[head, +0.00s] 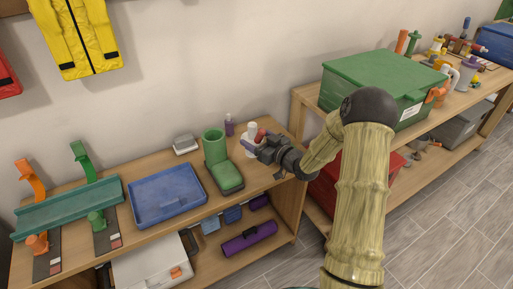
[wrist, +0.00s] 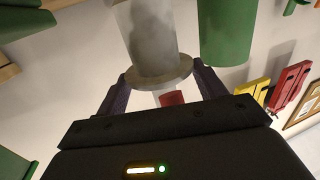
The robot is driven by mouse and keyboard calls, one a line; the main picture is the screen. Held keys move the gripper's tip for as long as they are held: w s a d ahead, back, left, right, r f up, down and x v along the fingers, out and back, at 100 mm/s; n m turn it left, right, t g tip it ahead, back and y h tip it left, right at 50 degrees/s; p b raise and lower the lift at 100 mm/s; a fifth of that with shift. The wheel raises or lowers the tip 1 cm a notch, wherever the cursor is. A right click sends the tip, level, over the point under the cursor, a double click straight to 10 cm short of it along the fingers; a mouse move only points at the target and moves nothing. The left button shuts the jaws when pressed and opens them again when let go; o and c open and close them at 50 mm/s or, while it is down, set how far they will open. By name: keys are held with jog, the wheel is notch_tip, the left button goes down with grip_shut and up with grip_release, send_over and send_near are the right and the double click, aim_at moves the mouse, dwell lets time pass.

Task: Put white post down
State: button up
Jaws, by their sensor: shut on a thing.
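The white post (head: 250,137) is a pale cylinder over the right part of the left rack's wooden top. My gripper (head: 261,141) reaches it from the right and is shut on it. In the wrist view the post (wrist: 153,38) looks grey-white with a wide round flange, and the gripper's dark fingers (wrist: 160,88) are on either side of it. A small red patch (wrist: 172,98) shows between the fingers; I cannot tell what it is. The post's lower end is partly hidden, so I cannot tell whether it touches the wood.
Left of the post stand a green cylinder (head: 214,147) and a green box (head: 228,177). A purple bottle (head: 229,126) is close behind. A blue tray (head: 167,196) lies further left. A green lidded bin (head: 375,82) stands on the right rack. Bare wood (head: 262,172) shows near the gripper.

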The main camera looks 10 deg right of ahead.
jog(key=shift+a+f, duration=0.1)
jog(key=shift+f, duration=1.75)
jog(key=shift+f+b, duration=0.15)
jog(key=shift+b, duration=0.25)
jog(key=o, duration=1.1)
jog(key=shift+o, duration=0.2)
jog(key=shift+s+r, duration=0.1)
jog(key=shift+r, duration=0.1)
jog(key=v, duration=1.1)
jog(key=shift+s+d+p, duration=0.3)
jog(key=shift+d+p, duration=0.05)
jog(key=shift+p, duration=0.1)
